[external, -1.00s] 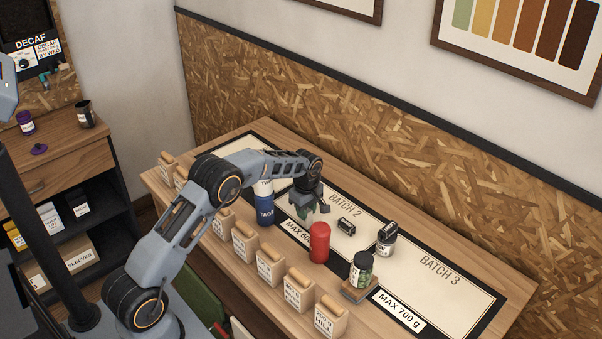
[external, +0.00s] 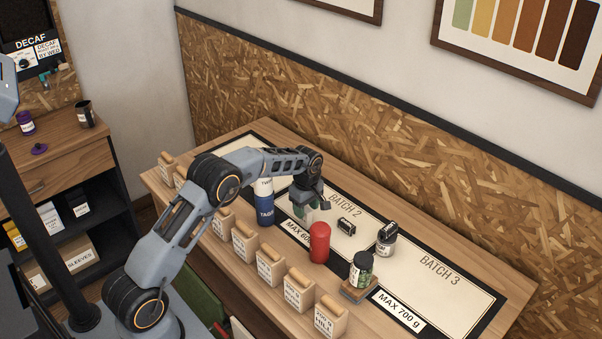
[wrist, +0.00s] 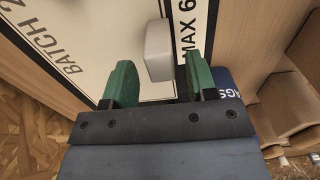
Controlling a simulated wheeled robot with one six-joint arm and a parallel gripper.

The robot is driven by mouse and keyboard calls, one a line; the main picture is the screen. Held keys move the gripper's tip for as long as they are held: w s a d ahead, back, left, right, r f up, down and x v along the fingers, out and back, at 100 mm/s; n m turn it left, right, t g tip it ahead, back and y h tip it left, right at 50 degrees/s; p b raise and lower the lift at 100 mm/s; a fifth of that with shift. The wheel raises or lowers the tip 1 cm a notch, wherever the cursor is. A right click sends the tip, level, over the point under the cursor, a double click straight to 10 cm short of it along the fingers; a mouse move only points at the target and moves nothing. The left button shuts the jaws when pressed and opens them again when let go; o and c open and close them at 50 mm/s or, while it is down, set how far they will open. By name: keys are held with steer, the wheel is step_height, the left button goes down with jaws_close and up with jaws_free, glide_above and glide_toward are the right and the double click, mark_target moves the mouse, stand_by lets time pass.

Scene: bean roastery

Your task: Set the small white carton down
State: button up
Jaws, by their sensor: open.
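The small white carton (wrist: 158,50) shows in the wrist view between the two green fingers of my gripper (wrist: 160,68), over the cream BATCH 2 panel (wrist: 100,32). A gap shows between the carton and each finger, so my gripper is open around it and not clamping it. Whether the carton's underside rests on the panel is hard to tell from above. In the external view my gripper (external: 308,208) is low over the panel, beside the MAX 600 label; the carton is mostly hidden there by the gripper.
A blue-and-white bottle (external: 265,205) stands close left of my gripper, and a red cylinder (external: 319,243) stands to its front right. A small black item (external: 346,226) and several jars are farther right. BATCH 3 (external: 455,280) has bare room.

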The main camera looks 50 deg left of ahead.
mark_target(306, 210)
step_height(306, 210, up, 11)
steer(key=b, duration=0.1)
steer(key=s+d+r+m+t, duration=0.1)
steer(key=s+d+r+m, duration=0.2)
steer(key=s+r+m, duration=0.35)
steer(key=s+d+m+t, duration=0.1)
steer(key=s+m, duration=0.4)
steer(key=s, duration=0.8)
steer(key=s+d+m+t, duration=0.2)
steer(key=s+m, duration=0.4)
steer(key=s, duration=0.7)
steer(key=shift+s+d+f, duration=0.35)
steer(key=shift+s+d, duration=0.05)
steer(key=shift+d, duration=0.2)
steer(key=shift+m, duration=0.25)
